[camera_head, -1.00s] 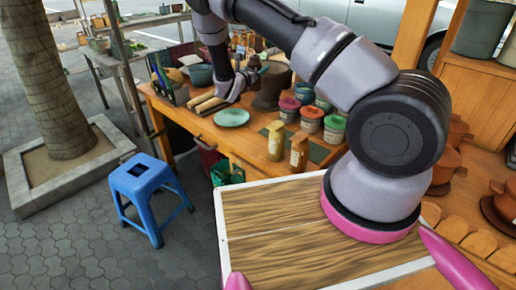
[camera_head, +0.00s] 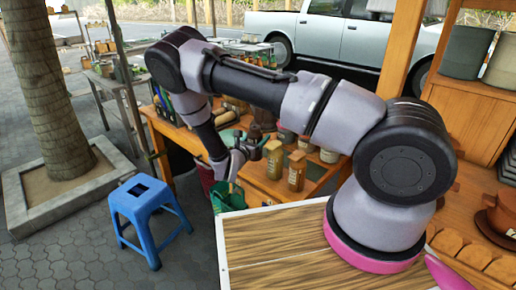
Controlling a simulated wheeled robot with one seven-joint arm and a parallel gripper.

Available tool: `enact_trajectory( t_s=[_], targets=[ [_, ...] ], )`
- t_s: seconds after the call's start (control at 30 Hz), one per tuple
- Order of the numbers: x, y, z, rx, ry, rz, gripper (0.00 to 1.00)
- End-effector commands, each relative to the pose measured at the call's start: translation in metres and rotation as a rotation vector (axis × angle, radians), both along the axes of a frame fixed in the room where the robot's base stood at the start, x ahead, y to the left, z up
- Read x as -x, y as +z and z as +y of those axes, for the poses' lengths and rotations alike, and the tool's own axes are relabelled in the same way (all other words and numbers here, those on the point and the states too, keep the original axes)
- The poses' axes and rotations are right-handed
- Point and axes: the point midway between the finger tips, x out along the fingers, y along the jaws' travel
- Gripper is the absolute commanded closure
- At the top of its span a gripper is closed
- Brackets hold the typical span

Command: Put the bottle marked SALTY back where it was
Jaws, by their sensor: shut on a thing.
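My gripper (camera_head: 253,147) is at the left front of the wooden table, shut on a small brownish bottle (camera_head: 255,131), mostly hidden by the fingers. Its marking cannot be read. Two tan bottles stand upright on the table just right of my gripper: a nearer one (camera_head: 297,172) with a pale label and another (camera_head: 274,159) closest to the gripper. The gripper appears to be above the table's front part, but its exact height cannot be told.
A dark clay mortar (camera_head: 264,116) stands behind my gripper. Several lidded jars (camera_head: 330,156) stand to the right, partly hidden by my arm. A green container (camera_head: 228,199) is below the table's front edge. A blue stool (camera_head: 146,204) stands on the paving at left.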

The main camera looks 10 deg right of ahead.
Motion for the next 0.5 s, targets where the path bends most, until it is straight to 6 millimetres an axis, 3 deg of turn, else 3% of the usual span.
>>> enact_trajectory(
  t_s=[0.33, 0.5],
  targets=[
    [0.000, -0.036, -0.001, 0.000, -0.002, -0.003, 0.90],
    [0.000, -0.038, 0.000, 0.000, -0.001, -0.004, 0.90]
  ],
)
